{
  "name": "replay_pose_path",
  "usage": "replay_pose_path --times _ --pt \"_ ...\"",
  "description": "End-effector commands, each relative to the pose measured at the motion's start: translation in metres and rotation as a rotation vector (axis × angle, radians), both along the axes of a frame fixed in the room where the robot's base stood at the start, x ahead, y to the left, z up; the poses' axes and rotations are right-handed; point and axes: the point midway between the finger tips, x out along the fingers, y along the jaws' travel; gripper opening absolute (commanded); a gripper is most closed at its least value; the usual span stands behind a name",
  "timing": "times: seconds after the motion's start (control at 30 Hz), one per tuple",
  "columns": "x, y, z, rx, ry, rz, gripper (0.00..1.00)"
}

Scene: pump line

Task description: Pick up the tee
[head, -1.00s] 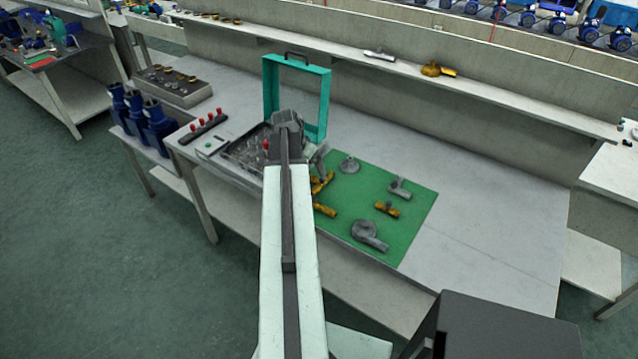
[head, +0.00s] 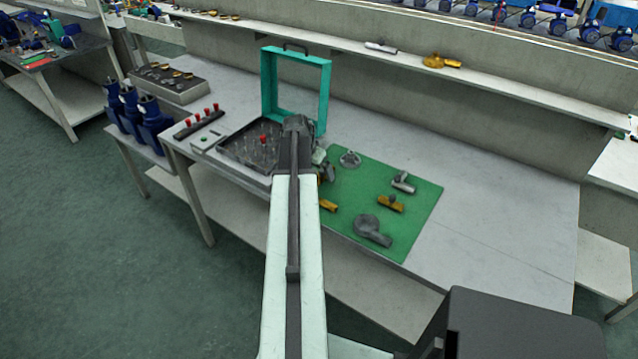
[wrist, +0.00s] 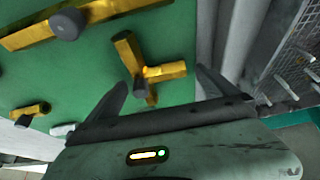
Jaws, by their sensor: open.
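A brass fitting with three branches (wrist: 150,70), which looks like the tee, lies on the green mat (wrist: 90,80) in the wrist view. My gripper (wrist: 162,79) is open, with one dark finger to either side of this fitting and nothing clearly held. Whether the fingers are down at its height cannot be told. In the head view my gripper (head: 327,172) is over the left edge of the mat, and my arm hides most of the brass fitting there.
Near it on the mat lie a long brass piece with a dark knob (wrist: 65,22) and a brass elbow-like piece (wrist: 30,112). A grey volute-shaped part (head: 372,230) and a grey fitting (head: 403,182) lie further right. A teal-lidded case (head: 325,100) stands left. The bench's right side is clear.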

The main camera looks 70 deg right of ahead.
Motion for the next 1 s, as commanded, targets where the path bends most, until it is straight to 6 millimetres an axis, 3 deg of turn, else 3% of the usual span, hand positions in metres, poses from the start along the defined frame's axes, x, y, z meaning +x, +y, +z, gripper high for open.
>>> replay_pose_path --times 0.1,0.4,0.73,1.0 --pt "0.000 0.000 0.002 0.000 0.000 0.000 0.97" --pt "0.001 0.001 0.002 -0.001 0.001 0.001 0.14" --pt "0.001 0.001 0.012 0.000 0.000 0.001 0.12" --pt "0.001 0.001 0.064 0.000 0.000 0.002 0.12"
